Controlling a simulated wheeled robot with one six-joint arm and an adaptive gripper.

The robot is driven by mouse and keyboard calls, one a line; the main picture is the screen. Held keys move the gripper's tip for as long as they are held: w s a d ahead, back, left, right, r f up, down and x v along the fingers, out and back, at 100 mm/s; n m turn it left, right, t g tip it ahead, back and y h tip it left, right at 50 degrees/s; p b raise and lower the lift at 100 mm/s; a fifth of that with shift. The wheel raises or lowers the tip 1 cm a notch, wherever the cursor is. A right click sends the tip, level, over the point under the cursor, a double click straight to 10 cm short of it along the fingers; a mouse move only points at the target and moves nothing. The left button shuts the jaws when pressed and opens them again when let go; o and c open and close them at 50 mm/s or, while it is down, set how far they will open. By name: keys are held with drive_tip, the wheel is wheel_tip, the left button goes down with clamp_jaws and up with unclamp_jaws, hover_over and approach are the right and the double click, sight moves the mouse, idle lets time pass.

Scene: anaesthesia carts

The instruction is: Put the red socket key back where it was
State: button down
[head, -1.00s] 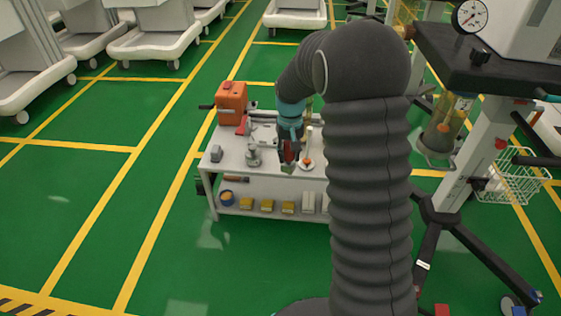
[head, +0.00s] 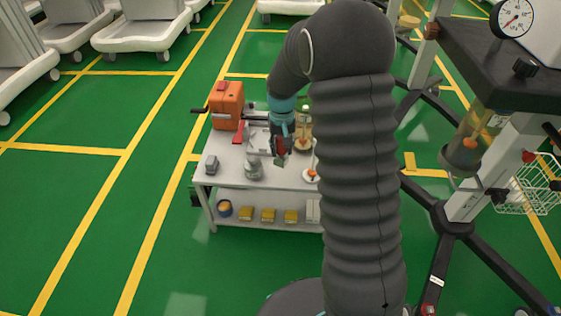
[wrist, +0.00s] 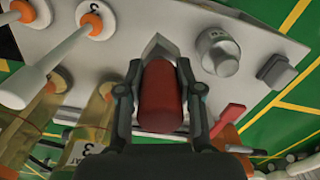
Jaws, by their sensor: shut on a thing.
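My gripper (wrist: 160,92) is shut on the red socket key (wrist: 160,98), whose rounded red body lies between the two fingers in the wrist view. A pale, pointed grey shape shows just beyond it; I cannot tell whether it belongs to the key. In the head view my gripper (head: 281,150) is over the middle of the white cart's top (head: 225,170), and the key is small and partly hidden there. I cannot tell exactly how high the gripper is above the cart top. No empty place for the key can be made out clearly.
An orange box (head: 227,104) stands at the cart's back left, with a red piece (wrist: 228,120) near it. A metal cylinder (wrist: 218,52) and a grey block (wrist: 277,72) stand near the gripper. White discs with orange knobs (wrist: 92,22) and bottles (wrist: 92,115) stand opposite.

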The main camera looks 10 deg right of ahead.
sight(282, 157)
drive_tip(key=shift+d+f, duration=0.15)
drive_tip(key=shift+f, duration=2.6)
drive_tip(key=shift+f, duration=0.1)
drive_tip(key=shift+f, duration=0.1)
drive_tip(key=c, duration=0.8)
unclamp_jaws()
drive_tip(key=shift+o, duration=0.2)
